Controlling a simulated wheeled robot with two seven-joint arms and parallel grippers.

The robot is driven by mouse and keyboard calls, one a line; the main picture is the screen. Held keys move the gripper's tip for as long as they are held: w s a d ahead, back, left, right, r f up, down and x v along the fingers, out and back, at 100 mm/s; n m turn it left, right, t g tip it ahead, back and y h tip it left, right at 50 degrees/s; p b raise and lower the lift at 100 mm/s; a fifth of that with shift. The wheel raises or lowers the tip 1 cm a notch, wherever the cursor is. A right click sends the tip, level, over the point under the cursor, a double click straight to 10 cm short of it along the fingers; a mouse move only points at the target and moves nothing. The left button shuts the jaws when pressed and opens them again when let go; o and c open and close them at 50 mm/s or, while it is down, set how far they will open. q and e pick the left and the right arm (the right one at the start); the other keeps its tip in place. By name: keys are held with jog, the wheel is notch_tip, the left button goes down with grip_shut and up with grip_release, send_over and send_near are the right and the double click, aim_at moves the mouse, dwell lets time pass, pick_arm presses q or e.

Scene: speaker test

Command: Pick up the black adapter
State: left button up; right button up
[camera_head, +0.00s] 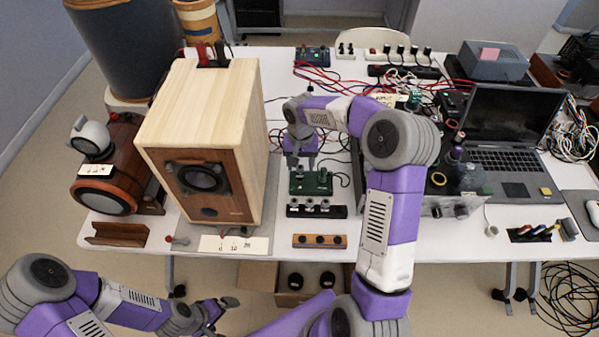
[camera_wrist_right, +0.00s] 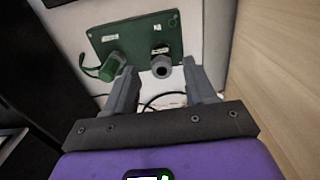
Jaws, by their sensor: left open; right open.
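A green panel (camera_wrist_right: 140,38) lies ahead of my right gripper in the right wrist view; it also shows in the head view (camera_head: 311,183) on the table. A dark round fitting with a grey rim, which looks like the black adapter (camera_wrist_right: 161,64), is on the panel. A green fitting (camera_wrist_right: 112,67) with a cable is to its left. My right gripper (camera_wrist_right: 160,76) is open, its fingers on either side of the dark fitting, with no grip visible. In the head view the right gripper (camera_head: 301,160) is just above the panel. My left gripper (camera_head: 216,308) is open and empty, in front of the table.
A large wooden speaker (camera_head: 206,110) stands left of the right gripper; its pale side is close in the wrist view. A black strip with knobs (camera_head: 316,211) and a wooden strip (camera_head: 319,241) lie in front of the panel. A laptop (camera_head: 505,125) and red cables are right and behind.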

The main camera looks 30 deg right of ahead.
aim_at(300, 170)
notch_tip(300, 170, down, 4)
jog(key=shift+w+f+b, duration=0.15)
jog(key=shift+f+b, duration=0.05)
jog(key=shift+b, duration=0.45)
jog(key=shift+r, duration=0.1)
grip_shut()
notch_tip(300, 170, up, 10)
jog(key=p, duration=0.3)
